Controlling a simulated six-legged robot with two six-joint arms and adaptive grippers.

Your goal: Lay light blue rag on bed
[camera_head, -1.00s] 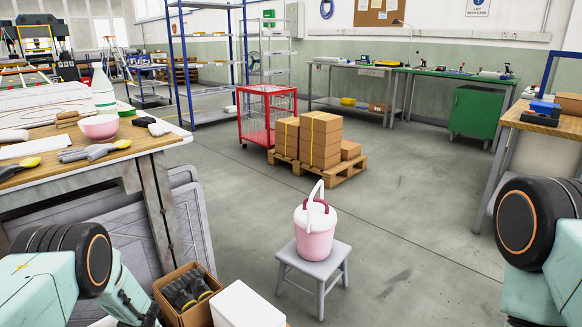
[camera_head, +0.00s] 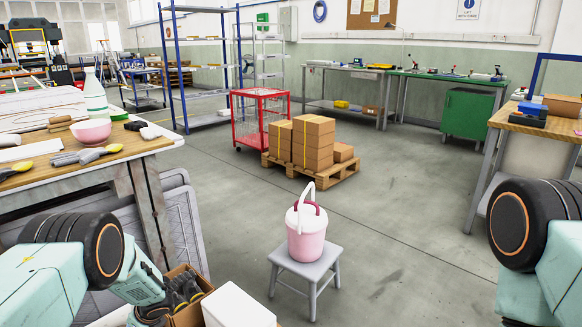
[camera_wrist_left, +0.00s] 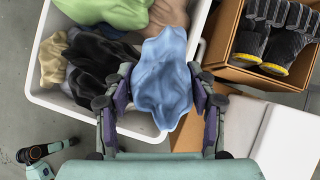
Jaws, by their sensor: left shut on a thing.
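The light blue rag (camera_wrist_left: 163,75) hangs between the two fingers of my left gripper (camera_wrist_left: 163,95) in the left wrist view. The gripper is shut on it, above a white bin (camera_wrist_left: 42,92). The rag's lower end hangs over the bin's near rim. Green, tan, brown and black rags lie in the bin. In the head view my left arm reaches down at lower left, and its fingers and the rag are not visible. My right gripper is out of view; only part of that arm shows. I cannot tell which surface is the bed.
A workbench (camera_head: 128,152) at left holds a pink bowl (camera_head: 92,132), a white bottle (camera_head: 95,95) and brushes. A stool (camera_head: 305,266) carries a pink bucket (camera_head: 306,235).

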